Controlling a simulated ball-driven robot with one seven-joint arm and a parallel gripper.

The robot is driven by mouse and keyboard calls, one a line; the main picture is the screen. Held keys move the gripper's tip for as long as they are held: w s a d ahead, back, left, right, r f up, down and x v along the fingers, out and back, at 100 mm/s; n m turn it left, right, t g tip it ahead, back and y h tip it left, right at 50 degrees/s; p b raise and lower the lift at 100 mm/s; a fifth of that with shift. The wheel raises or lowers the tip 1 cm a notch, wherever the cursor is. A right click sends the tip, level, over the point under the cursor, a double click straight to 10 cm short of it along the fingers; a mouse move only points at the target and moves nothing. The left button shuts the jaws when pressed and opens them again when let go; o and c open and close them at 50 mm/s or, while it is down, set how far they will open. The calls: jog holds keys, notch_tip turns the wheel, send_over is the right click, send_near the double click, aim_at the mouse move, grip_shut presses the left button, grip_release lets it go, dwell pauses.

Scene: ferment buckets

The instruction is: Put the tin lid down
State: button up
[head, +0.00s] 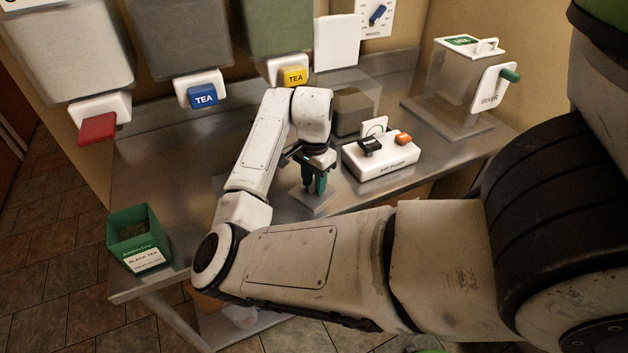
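My gripper (315,187) points down over the steel counter, left of the white switch box, with its teal fingers close together. A pale, see-through square plate (318,204), which looks like the tin lid, is right at the fingertips. I cannot tell whether the fingers grip it or whether it rests on the counter; the fingers hide its middle. The green tin (147,259), labelled BLACK TEA, stands upright and uncovered at the counter's left front corner, well left of my gripper.
The white box (381,163) has a black and an orange switch. A clear dispenser (462,75) with a green-tipped handle stands at the back right. The counter (165,185) between tin and gripper is clear.

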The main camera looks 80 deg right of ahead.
notch_tip(320, 180, up, 12)
dwell(0.5)
dwell(0.5)
